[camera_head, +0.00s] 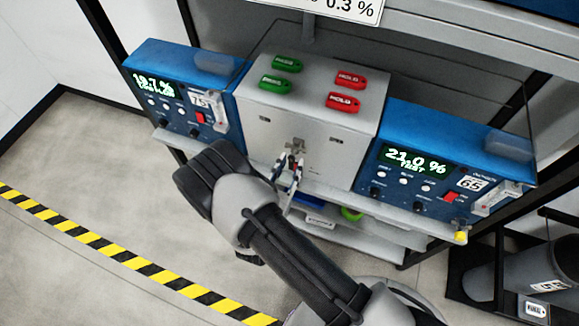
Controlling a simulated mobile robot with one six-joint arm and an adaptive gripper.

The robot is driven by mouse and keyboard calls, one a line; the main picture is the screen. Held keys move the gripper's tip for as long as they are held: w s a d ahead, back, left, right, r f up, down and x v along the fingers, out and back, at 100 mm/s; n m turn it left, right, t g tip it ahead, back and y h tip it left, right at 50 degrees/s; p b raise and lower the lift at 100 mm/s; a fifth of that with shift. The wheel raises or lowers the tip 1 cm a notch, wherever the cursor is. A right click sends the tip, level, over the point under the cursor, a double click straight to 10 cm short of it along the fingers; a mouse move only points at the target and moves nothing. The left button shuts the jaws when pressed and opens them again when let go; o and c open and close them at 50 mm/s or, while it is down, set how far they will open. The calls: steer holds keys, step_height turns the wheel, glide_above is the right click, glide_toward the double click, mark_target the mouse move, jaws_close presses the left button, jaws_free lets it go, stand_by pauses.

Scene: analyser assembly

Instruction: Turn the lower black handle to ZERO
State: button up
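Two blue analysers hang at the shelf. The left one (181,66) reads about 19.7 % and has two small black knobs, one at the left (166,119) and one at the right (193,130) of its lower front. The right one (430,133) reads 21.0 % TEST, with two black knobs, left (377,191) and right (418,206), low on its front. I cannot tell which is the lower black handle; no ZERO mark is legible.
A grey box (265,119) between the analysers carries green PASS and red HOLD tags, with a hasp (298,148) on its front. Below is a shelf with a green item (351,214). A grey cylinder (515,276) lies at right. Floor left is clear beyond striped tape (100,244).

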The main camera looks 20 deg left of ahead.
jaws_close()
stand_by(0.5)
steer(key=a+r+m+b, duration=0.1)
steer(key=m+b, duration=0.2)
steer(key=m, duration=0.3)
steer(key=a+r+m+b, duration=0.1)
steer(key=m+b, duration=0.3)
steer(key=m, duration=0.2)
steer(key=a+m+b, duration=0.1)
steer(key=m+b, duration=0.2)
steer(key=m, duration=0.3)
steer(key=shift+w+r, duration=0.1)
steer(key=shift+r, duration=0.3)
stand_by(0.3)
steer(key=shift+o, duration=0.2)
jaws_free()
